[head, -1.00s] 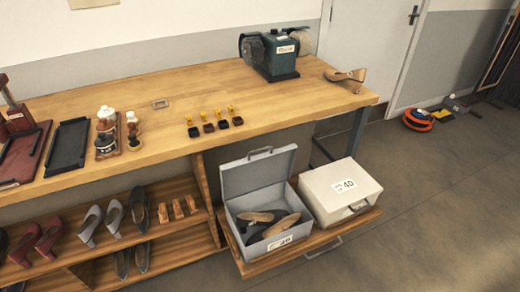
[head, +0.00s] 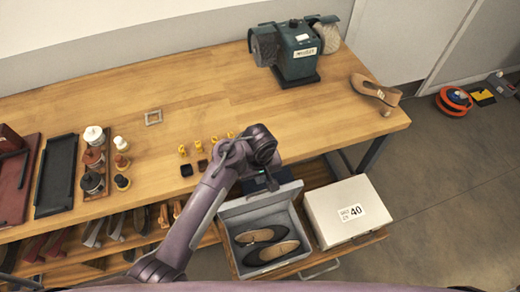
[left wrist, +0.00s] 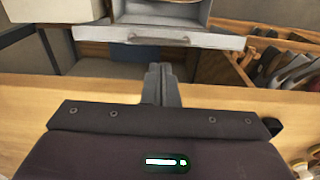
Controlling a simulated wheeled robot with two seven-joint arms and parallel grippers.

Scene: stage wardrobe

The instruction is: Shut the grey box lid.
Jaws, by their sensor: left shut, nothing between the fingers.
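The grey box (head: 232,262) stands on the pulled-out shelf below the bench, with a pair of dark shoes (head: 268,252) in it. Its grey lid (head: 262,203) is open, standing up at the back of the box. My left gripper (head: 262,182) is behind the lid's top edge, partly hidden by my arm. In the left wrist view the shut, empty fingers (left wrist: 160,72) point at the lid (left wrist: 205,40), whose edge runs across the picture just beyond the tips. I cannot tell whether they touch. My right gripper is in neither view.
A closed white box (head: 335,215) marked 40 stands right beside the grey box. The wooden bench (head: 190,95) is behind, with small yellow-topped items (head: 200,147) near its front edge and a green grinder (head: 298,55) farther back. Shoes fill the rack at lower left.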

